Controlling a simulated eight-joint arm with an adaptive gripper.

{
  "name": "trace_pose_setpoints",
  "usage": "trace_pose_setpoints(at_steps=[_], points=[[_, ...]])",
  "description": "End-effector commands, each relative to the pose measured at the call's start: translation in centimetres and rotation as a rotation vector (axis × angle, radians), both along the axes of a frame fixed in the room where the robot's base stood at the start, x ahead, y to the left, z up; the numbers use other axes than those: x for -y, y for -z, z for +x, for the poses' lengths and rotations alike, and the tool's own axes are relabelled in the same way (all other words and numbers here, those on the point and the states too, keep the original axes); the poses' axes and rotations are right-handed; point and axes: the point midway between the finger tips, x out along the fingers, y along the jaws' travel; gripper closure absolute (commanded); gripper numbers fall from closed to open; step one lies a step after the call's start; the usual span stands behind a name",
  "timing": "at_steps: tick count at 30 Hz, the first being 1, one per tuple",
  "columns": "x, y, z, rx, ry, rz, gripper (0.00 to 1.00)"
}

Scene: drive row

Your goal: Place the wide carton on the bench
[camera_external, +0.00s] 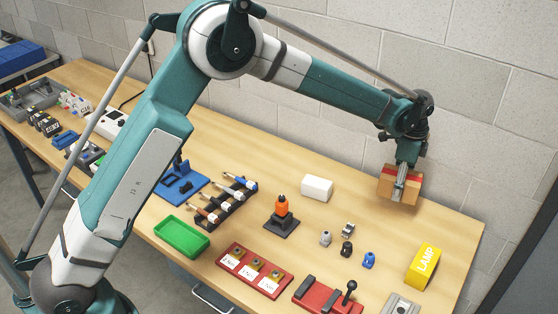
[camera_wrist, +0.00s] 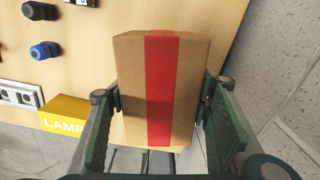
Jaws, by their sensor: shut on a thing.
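The wide carton (camera_external: 413,191) is a brown cardboard box with a red stripe, at the far right of the bench in the external view. In the wrist view the carton (camera_wrist: 130,90) sits between the two green finger pads of my gripper (camera_wrist: 160,115). My gripper (camera_external: 402,185) is shut on the carton from above. The wooden bench (camera_external: 440,225) lies under and around it. I cannot tell whether the carton's underside touches the bench top. Part of the carton is hidden behind my gripper in the external view.
A yellow LAMP box (camera_external: 423,266) stands nearer the right front edge. A white block (camera_external: 317,187) lies to the carton's left. Small fittings, including a blue one (camera_external: 369,260), stand in front. The block wall (camera_external: 450,110) rises close behind. Bare bench lies between carton and LAMP box.

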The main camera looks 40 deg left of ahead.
Motion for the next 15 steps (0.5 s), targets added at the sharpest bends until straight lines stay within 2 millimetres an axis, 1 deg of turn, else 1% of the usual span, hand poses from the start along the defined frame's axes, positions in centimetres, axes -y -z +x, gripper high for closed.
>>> trace_pose_setpoints(at_steps=[5, 8, 15], points=[[-3.5, -0.1, 1.0, 0.000, -0.067, 0.000, 0.70], [-6.2, -0.1, 1.7, 0.000, -0.121, 0.000, 0.70], [-13.8, -0.1, 3.2, 0.000, -0.274, 0.000, 0.70]])
